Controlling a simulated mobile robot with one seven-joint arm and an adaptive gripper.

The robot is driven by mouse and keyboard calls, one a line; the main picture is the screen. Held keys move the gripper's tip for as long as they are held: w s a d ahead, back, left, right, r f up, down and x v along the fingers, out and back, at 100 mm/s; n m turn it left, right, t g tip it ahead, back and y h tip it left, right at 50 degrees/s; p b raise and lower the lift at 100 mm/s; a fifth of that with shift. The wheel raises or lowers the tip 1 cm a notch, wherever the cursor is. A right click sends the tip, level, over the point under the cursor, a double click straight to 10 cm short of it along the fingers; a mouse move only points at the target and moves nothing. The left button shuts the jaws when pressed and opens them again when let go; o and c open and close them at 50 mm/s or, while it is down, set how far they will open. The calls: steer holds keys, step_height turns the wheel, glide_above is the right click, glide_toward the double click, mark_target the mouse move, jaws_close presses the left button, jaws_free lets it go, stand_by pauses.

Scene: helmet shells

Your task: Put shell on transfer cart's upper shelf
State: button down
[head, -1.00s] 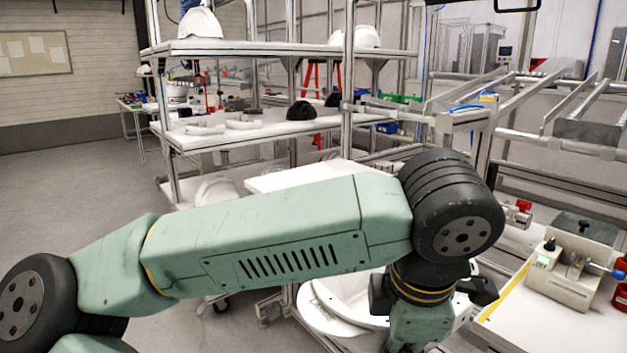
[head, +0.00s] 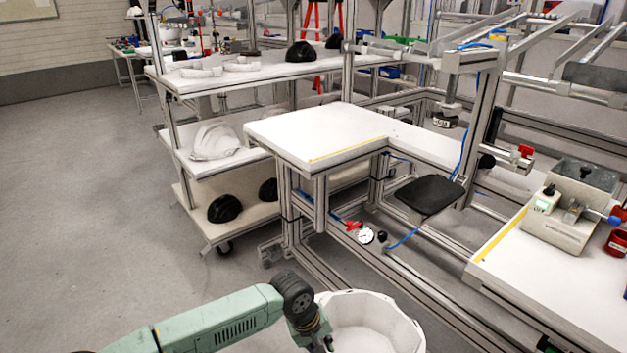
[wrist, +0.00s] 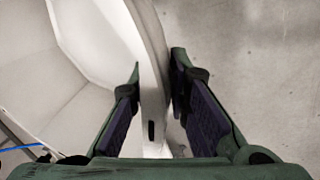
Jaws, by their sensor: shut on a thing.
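My gripper (wrist: 156,95) is shut on the rim of a white shell (head: 368,322), one finger on each side of the wall. In the head view the shell is low at the bottom centre, open side up, hollow inside showing. The wrist view shows its curved white inner wall (wrist: 90,45) to the left and grey floor to the right. In the head view my gripper (head: 322,345) is at the shell's left edge, partly cut off. A wheeled shelf cart (head: 168,112) stands far back left, away from the shell.
The cart's visible shelves hold white curved parts (head: 200,70), black shells (head: 300,53) and a white helmet shell (head: 214,142). A white-topped bench (head: 315,132) with a metal frame stands between shell and cart. A bench with a device (head: 570,215) is right. Floor at left is clear.

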steer(key=w+a+f+m+g, duration=0.1)
steer(key=w+a+f+m, duration=0.2)
steer(key=f, duration=0.8)
steer(key=s+f, duration=0.4)
steer(key=f, duration=0.1)
steer(key=shift+d+m, duration=0.35)
steer(key=shift+m, duration=0.05)
steer(key=shift+d, duration=0.1)
steer(key=shift+a, duration=0.2)
